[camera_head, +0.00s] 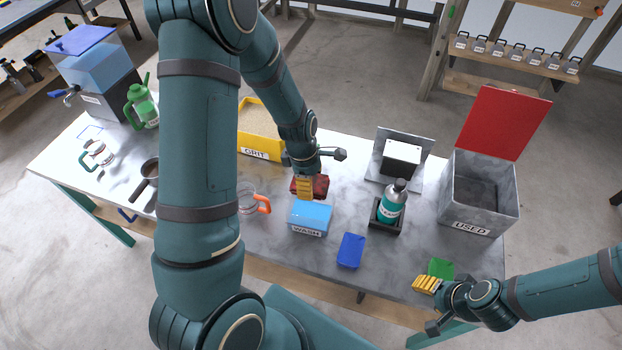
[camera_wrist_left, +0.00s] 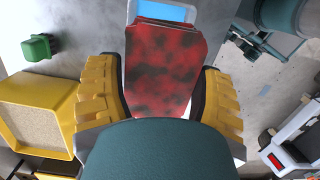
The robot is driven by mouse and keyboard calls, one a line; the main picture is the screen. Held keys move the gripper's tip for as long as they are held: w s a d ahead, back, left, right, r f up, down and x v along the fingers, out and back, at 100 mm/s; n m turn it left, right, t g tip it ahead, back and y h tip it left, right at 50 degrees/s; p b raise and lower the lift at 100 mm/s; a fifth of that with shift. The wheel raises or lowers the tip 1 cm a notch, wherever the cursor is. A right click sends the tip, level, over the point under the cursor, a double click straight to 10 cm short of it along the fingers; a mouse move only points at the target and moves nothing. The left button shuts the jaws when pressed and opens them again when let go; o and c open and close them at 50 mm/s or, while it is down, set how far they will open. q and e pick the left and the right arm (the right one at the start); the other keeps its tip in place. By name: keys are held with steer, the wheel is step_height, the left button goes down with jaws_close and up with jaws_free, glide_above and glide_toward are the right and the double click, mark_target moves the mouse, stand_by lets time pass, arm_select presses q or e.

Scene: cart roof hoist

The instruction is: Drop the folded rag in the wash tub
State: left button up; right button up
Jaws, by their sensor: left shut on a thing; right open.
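The folded rag (camera_head: 321,185), red with dark blotches, hangs from my left gripper (camera_head: 305,187). In the left wrist view the rag (camera_wrist_left: 164,70) sits between the two yellow ribbed fingers of my left gripper (camera_wrist_left: 160,95). The blue wash tub (camera_head: 311,218), labelled WASH, stands on the table just in front of the rag in the head view. Part of its blue shows beyond the rag in the wrist view (camera_wrist_left: 170,12). I cannot tell whether the rag touches the tub. My right gripper (camera_head: 427,285) is open near a green item (camera_head: 440,268) at the table's front right.
A yellow GRIT bin (camera_head: 258,145) stands behind left. A mug with an orange handle (camera_head: 250,201) is left of the tub, and a blue flat block (camera_head: 351,250) is right of it. A bottle in a black holder (camera_head: 391,204) and an open USED bin (camera_head: 479,195) stand further right.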

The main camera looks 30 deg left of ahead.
arm_select(q)
steer(key=shift+w+d+r, duration=0.1)
step_height(320, 180, down, 8)
steer(key=b, duration=0.5)
steer(key=shift+r, duration=0.25)
steer(key=o, duration=1.1)
steer(key=shift+o, duration=0.2)
steer(key=shift+r, duration=0.15)
steer(key=r, duration=0.4)
steer(key=a+r, duration=0.1)
steer(key=r, duration=0.6)
steer(key=shift+s+a+r, duration=0.25)
steer(key=shift+a+r, duration=0.05)
steer(key=shift+r, duration=0.05)
steer(key=shift+f, duration=0.1)
